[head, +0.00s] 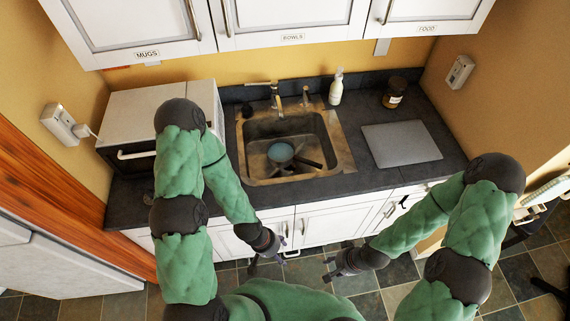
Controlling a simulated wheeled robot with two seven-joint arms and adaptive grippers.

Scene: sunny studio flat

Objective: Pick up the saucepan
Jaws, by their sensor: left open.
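A round pan-like thing with a blue-grey inside (280,153) sits in the sink basin in the head view. It looks like the saucepan. A dark bar like a handle reaches from it to the right, and other dark shapes lie around it, too small to tell apart. My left gripper (271,257) is open and empty, low in front of the cabinet doors and well short of the sink. My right gripper (329,268) looks open and empty, to the right of the left one, also in front of the cabinets.
The sink (255,127) has a tap (277,100) at its back. A soap bottle (336,88), a brown jar (394,93) and a grey board (401,143) are to its right. A white oven (140,105) stands left. Wall cabinets (290,22) hang above the counter.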

